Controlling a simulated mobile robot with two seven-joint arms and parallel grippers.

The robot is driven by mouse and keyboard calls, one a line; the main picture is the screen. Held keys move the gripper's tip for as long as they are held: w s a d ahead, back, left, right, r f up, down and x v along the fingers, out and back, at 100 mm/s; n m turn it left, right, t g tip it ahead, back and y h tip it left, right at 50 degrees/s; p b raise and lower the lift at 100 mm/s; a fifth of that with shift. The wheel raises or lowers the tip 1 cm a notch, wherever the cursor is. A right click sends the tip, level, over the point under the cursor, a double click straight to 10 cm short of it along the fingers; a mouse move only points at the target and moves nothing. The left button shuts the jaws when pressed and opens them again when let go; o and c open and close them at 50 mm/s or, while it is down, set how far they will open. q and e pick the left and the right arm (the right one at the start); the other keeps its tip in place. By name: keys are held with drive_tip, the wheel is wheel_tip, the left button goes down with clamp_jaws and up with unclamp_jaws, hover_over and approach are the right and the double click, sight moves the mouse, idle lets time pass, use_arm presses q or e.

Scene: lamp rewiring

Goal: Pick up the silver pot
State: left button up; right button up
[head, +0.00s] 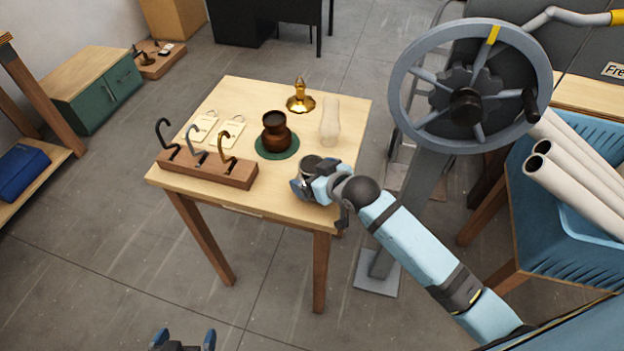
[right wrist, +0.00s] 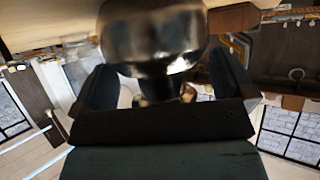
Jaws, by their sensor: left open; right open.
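The silver pot (head: 311,162) is at the right front edge area of the wooden table, partly hidden by my right gripper (head: 312,182). In the right wrist view the shiny rounded pot (right wrist: 153,38) fills the upper middle, with a narrower lower part between the fingers. My right gripper (right wrist: 163,85) is open, one finger on each side of the pot; I cannot tell whether they touch it. My left gripper (head: 182,338) is open and empty at the bottom edge of the head view, well away from the table.
On the table (head: 220,198) are a brown pot (head: 276,133) on a green mat (head: 262,153), a brass piece (head: 300,98), a pale glass chimney (head: 330,121), two cream tags (head: 230,133) and a wooden hook rack (head: 208,169). A large grey wheel (head: 397,90) stands to the right.

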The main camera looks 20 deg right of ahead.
drive_tip(key=c, duration=0.9)
drive_tip(key=shift+c, duration=0.2)
drive_tip(key=shift+r, duration=0.15)
